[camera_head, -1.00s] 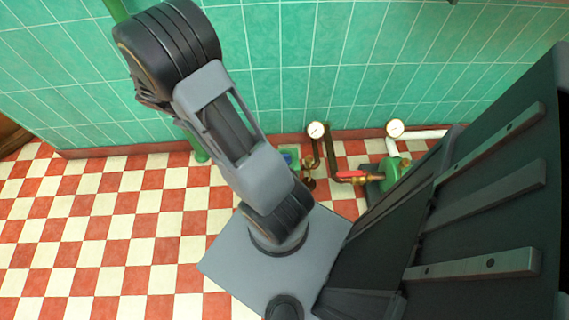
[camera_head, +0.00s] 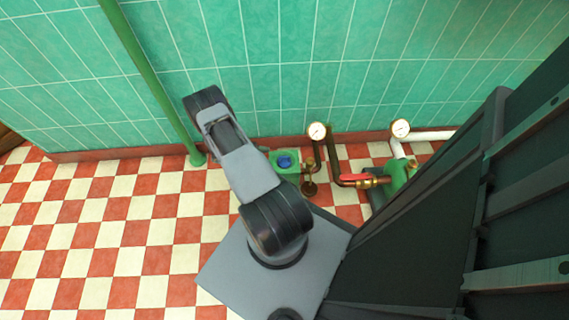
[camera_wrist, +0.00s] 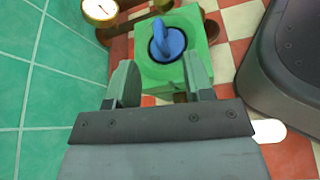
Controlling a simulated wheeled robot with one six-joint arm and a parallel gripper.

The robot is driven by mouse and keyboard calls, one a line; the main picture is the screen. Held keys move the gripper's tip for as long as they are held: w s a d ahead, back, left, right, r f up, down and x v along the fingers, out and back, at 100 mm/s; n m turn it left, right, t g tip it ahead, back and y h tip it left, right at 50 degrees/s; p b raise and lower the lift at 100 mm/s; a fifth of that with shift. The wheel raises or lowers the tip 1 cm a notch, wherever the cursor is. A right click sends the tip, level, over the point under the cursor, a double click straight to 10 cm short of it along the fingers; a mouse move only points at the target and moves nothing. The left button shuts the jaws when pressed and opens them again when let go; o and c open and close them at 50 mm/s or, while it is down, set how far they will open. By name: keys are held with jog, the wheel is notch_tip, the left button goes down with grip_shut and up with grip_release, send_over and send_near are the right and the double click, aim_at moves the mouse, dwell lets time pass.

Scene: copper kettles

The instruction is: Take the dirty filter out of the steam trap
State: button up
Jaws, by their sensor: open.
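The steam trap appears to be the green box (camera_head: 286,161) low by the wall, right of my arm in the head view. It also shows in the wrist view (camera_wrist: 194,22). A blue round part (camera_wrist: 168,42) with a raised grip sits in a dark round opening in its top; I cannot tell if this is the dirty filter or a cap. My gripper (camera_wrist: 160,64) is open and empty in the wrist view. Its fingers point toward the box, with the blue part beyond and between the tips. In the head view my arm hides the gripper.
A pressure gauge (camera_head: 317,131) on a dark pipe stands right beside the box. Further right are a red-handled valve (camera_head: 354,180), a green vessel (camera_head: 402,172) and another gauge (camera_head: 401,128). A green pipe (camera_head: 150,72) runs down the wall (camera_head: 280,70). The checkered floor (camera_head: 110,235) at left is clear.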

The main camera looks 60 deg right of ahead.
aim_at(282, 157)
jog(key=shift+b+x, duration=1.3)
jog(key=shift+x, duration=3.45)
grip_shut()
